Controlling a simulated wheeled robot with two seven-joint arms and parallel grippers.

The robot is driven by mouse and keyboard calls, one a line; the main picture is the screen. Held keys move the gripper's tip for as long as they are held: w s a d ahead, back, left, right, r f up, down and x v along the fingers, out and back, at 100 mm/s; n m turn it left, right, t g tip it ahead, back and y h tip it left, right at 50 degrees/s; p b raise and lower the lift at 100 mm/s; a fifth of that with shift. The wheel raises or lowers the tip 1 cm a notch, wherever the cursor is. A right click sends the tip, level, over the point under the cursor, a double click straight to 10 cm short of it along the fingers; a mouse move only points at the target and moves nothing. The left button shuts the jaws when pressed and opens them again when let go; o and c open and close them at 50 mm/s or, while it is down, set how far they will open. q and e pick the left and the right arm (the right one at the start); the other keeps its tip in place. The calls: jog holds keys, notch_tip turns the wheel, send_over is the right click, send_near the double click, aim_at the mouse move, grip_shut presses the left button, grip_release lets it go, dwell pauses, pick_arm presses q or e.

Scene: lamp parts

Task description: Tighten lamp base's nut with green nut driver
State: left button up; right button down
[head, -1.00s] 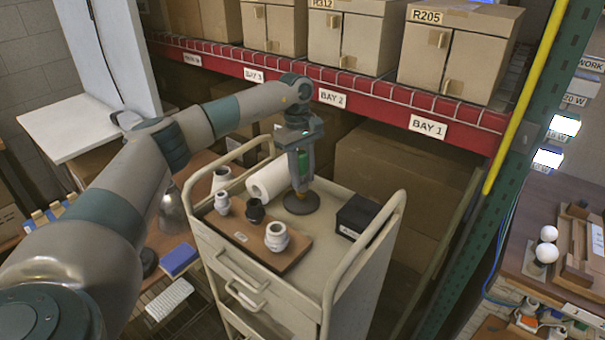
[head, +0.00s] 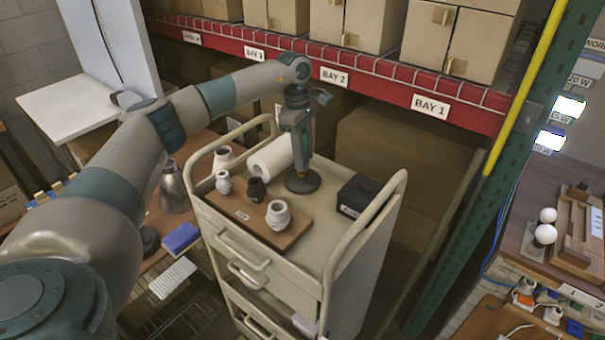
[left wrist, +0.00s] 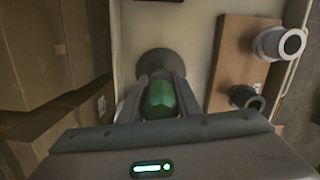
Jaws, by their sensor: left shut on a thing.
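The lamp base (head: 303,183) is a dark round disc standing on the cart top. My left gripper (head: 300,163) points straight down over it. It is shut on the green nut driver, whose green handle (left wrist: 160,98) shows between the fingers in the left wrist view. The lamp base (left wrist: 160,62) is partly behind the driver there. The driver's lower end is at the middle of the base; the nut is hidden, so I cannot tell whether they touch. My right gripper is out of view.
A brown board (head: 250,225) with white and dark sockets lies left of the base on the cart (head: 325,240). A white paper roll (head: 270,159) lies behind, and a black box (head: 358,195) stands right. The red shelf beam (head: 390,82) runs behind the arm.

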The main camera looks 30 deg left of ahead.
pick_arm(q)
jog(key=shift+n, duration=0.8)
jog(key=n, duration=0.3)
jog(key=shift+w+t, duration=0.1)
jog(key=shift+t, duration=0.2)
jog(key=shift+n, duration=1.5)
jog(key=shift+n, duration=0.9)
jog(key=n, duration=0.4)
jog(key=shift+w+a+t+y+p, duration=0.1)
jog(key=shift+t+y+p, duration=0.2)
jog(key=shift+y+p, duration=0.1)
